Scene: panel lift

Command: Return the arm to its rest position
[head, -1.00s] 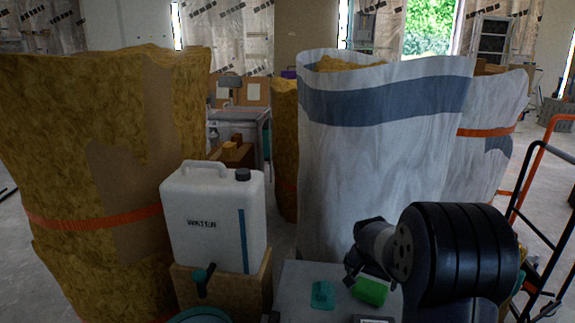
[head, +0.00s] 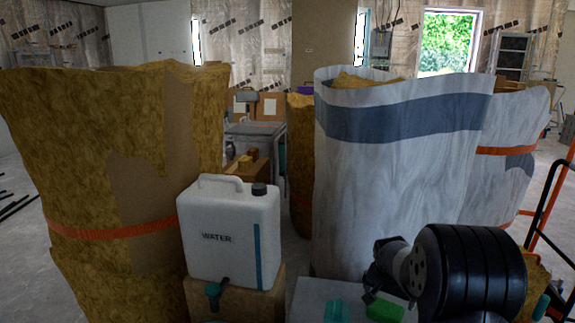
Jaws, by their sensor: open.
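My gripper (head: 376,268) is the small dark end piece left of that plate, pointing left and away from me. It looks open with nothing between its jaws, though its fingertips are small and dark. It is over or beside a grey top surface (head: 320,292) that carries a green block (head: 384,311) and a teal item (head: 337,311).
A white water canister (head: 230,235) stands on a tan block left of the arm. A large yellow-brown insulation roll (head: 70,170) stands at left. A tall white-wrapped roll (head: 400,170) stands close behind the arm. An orange and black rail (head: 548,210) is at right.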

